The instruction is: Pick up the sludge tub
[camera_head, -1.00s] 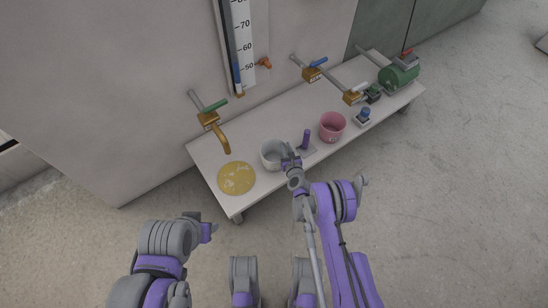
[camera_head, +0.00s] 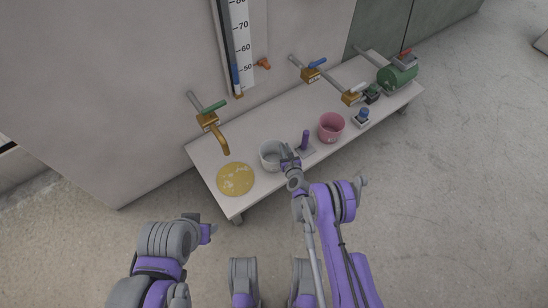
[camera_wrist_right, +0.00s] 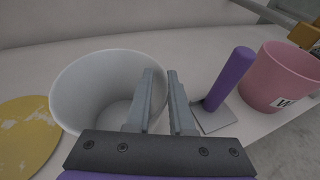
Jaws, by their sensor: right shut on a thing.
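An empty white tub (camera_head: 268,160) stands upright on the low bench, just right of a yellow disc. It carries no label that I can see. My right gripper (camera_head: 287,158) is shut on its right rim. In the right wrist view the white tub (camera_wrist_right: 100,85) fills the left side, and my right fingers (camera_wrist_right: 160,88) straddle its wall, one inside and one outside. A pink tub (camera_head: 331,131) with a white tag marked W stands further right. My left gripper (camera_head: 207,231) is off the bench at lower left; its jaws cannot be made out.
A purple upright handle on a grey plate (camera_head: 306,141) stands close to my right gripper. The yellow disc (camera_head: 235,184) lies by the bench's left end. A brass tap (camera_head: 213,126) with a green lever overhangs the bench. A green motor (camera_head: 399,78) sits at the far right end.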

